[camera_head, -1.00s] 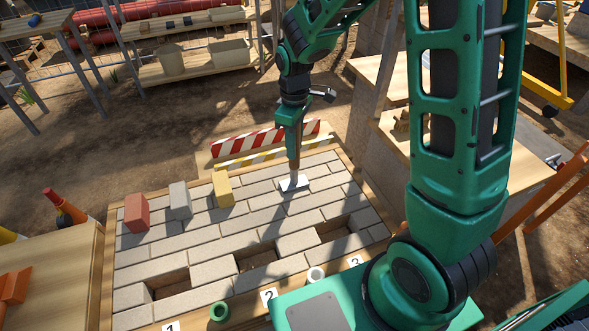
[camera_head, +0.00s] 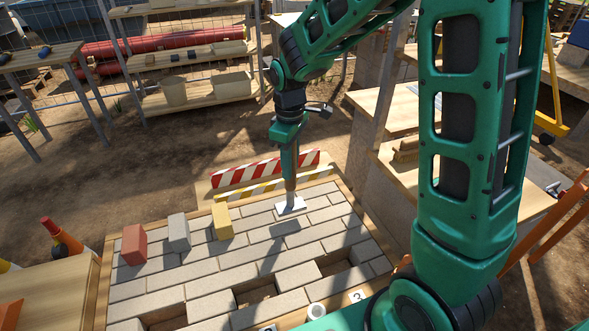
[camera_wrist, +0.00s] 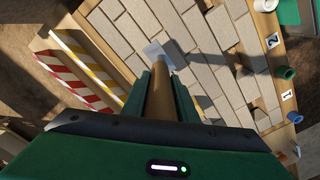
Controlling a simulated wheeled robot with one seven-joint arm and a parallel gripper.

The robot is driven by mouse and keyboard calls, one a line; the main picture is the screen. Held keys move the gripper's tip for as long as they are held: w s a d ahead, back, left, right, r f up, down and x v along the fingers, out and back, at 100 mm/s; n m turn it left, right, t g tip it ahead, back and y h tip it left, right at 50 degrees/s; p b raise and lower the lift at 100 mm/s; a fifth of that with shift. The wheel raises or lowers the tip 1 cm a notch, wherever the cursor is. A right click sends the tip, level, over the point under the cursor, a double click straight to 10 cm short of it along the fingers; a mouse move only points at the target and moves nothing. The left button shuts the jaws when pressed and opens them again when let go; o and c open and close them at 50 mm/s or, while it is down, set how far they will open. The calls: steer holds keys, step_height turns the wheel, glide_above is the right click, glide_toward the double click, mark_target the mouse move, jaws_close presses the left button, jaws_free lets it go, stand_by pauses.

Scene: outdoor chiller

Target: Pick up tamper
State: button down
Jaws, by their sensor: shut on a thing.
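The tamper has a pale flat plate (camera_head: 290,205) and a brown wooden handle (camera_wrist: 160,97). My gripper (camera_head: 289,180) is shut on the handle, with a green finger on each side of it in the wrist view. The tamper is upright, with its plate at the far part of the paved bed, near the striped barriers. In the wrist view the plate (camera_wrist: 165,55) shows beyond the fingers, over the paving. I cannot tell for sure whether the plate touches the bricks or hangs just above them.
Red (camera_head: 134,244), grey (camera_head: 179,233) and yellow (camera_head: 222,221) blocks stand on the left of the paved bed (camera_head: 215,285). A red-white barrier (camera_head: 265,169) stands behind it. The near part has open gaps. A wooden table (camera_head: 50,295) is at left.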

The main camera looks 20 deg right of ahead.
steer(key=w+a+r, duration=0.2)
steer(key=a+r, duration=0.4)
steer(key=a, duration=0.4)
steer(key=shift+w+r, duration=0.25)
steer(key=shift+w, duration=0.1)
steer(key=shift+a, duration=0.1)
steer(key=c, duration=2.4)
jaws_free()
jaws_close()
